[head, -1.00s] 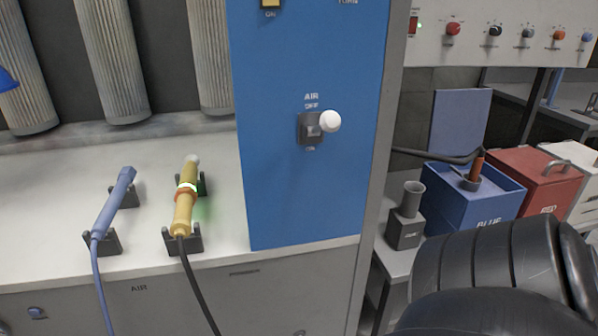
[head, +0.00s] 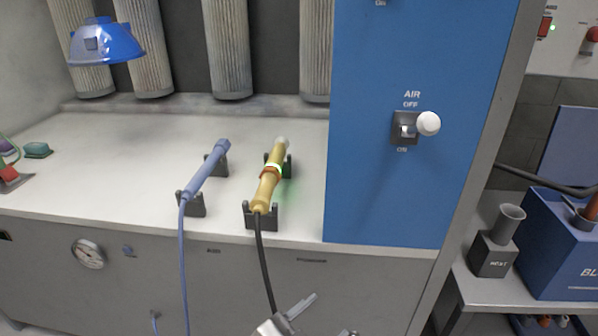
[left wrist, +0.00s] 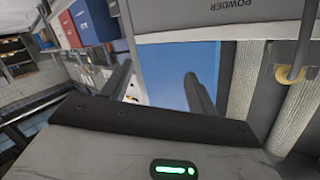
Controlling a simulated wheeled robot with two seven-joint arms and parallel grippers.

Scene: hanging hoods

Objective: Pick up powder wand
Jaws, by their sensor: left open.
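The powder wand (head: 268,182), a yellow-gold wand with an orange band and a glowing ring, lies in a dark two-part cradle (head: 262,217) on the white bench. Its black cable hangs over the front edge. My left gripper (head: 330,314) shows only partly at the bottom of the head view, in front of the bench and below the wand, apart from it. In the left wrist view its two fingers (left wrist: 158,85) are spread with nothing between them. A yellowish rounded end (left wrist: 290,72) shows at right there; I cannot tell if it is the wand. My right gripper is out of view.
A blue wand (head: 205,170) lies in its own cradle just left. A blue panel (head: 400,190) with an AIR switch (head: 406,130) stands right of the wands. Pleated filters line the back. The bench's left part is mostly clear.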

